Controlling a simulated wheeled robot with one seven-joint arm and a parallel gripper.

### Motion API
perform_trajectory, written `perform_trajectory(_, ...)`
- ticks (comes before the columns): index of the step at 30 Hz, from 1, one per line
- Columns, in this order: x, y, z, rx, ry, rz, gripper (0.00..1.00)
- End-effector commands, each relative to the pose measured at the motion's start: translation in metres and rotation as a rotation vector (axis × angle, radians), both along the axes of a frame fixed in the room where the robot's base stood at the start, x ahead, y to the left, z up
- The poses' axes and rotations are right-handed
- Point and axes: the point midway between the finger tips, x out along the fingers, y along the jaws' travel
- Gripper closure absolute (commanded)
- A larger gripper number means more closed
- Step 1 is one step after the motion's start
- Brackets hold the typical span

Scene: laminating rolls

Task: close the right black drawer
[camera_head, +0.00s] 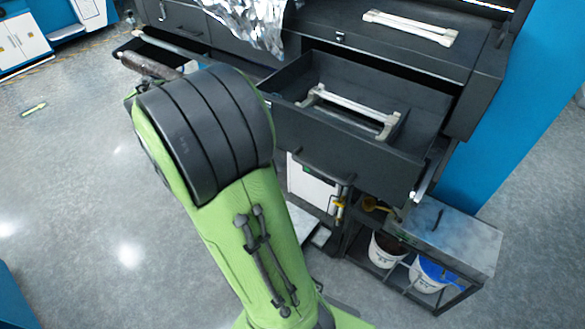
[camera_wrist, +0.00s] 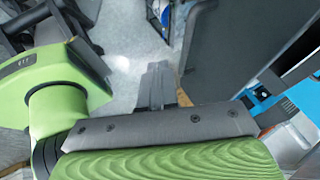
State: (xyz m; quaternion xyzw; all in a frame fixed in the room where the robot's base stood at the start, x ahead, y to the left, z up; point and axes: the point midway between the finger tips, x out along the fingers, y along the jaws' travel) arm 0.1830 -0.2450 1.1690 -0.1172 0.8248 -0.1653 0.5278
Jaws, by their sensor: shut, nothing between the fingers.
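The right black drawer (camera_head: 345,145) is pulled well out of the black cabinet in the head view. A dark bar handle runs across its front, and a pale-handled rack (camera_head: 350,105) lies inside. My gripper (camera_wrist: 158,72) shows in the wrist view as grey fingers, shut and empty, over grey floor. A large dark panel (camera_wrist: 230,45) stands just right of the fingers, apart from them; it may be the drawer, but I cannot tell. My gripper does not show clearly in the head view.
Another drawer (camera_head: 140,55) stands open at the upper left. Crumpled foil (camera_head: 250,20) hangs over the cabinet top, where a pale bar (camera_head: 410,27) lies. A metal cart (camera_head: 455,240) with white buckets (camera_head: 387,248) stands below the drawer. Open floor lies left.

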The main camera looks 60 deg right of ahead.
Motion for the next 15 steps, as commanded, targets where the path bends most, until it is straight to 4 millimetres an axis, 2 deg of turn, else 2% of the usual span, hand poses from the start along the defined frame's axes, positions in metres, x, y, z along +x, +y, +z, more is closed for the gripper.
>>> perform_trajectory(1,-0.006,-0.004,-0.013,0.001,0.004,-0.002,1.0)
perform_trajectory(6,-0.021,-0.018,-0.044,0.003,0.003,0.0,1.0)
perform_trajectory(10,-0.024,-0.04,-0.045,0.0,0.0,-0.002,1.0)
perform_trajectory(15,-0.026,-0.055,-0.047,0.0,0.0,0.002,1.0)
